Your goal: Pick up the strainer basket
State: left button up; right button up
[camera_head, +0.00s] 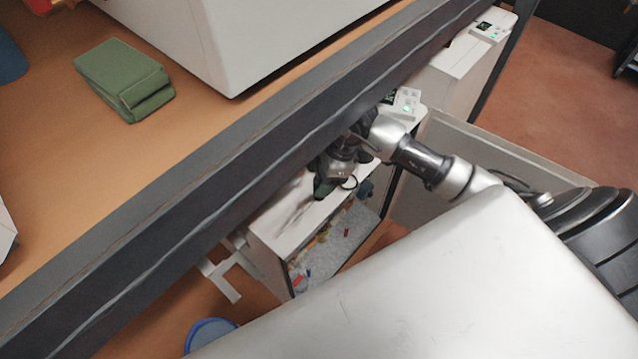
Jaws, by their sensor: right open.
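I cannot make out the strainer basket for certain in the head view. My right arm comes in from the right, and its gripper (325,185) hangs over the top of a white heat pump unit (283,222) under the bench edge. The right gripper is open. Its fingertips are small and dark here, and the bench edge and my own wrist hide part of that area. The unit's side is open and shows a grey interior with small red and yellow parts. My left gripper is not in view.
A dark-edged wooden bench (95,190) crosses the view above the unit. It bears a green folded cloth (124,78) and a large white box (215,40). More white units (455,68) stand behind my right arm. A blue round thing (207,330) shows at the bottom.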

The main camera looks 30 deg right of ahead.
jog(key=shift+f, duration=0.25)
jog(key=c, duration=1)
jog(key=shift+r, duration=0.1)
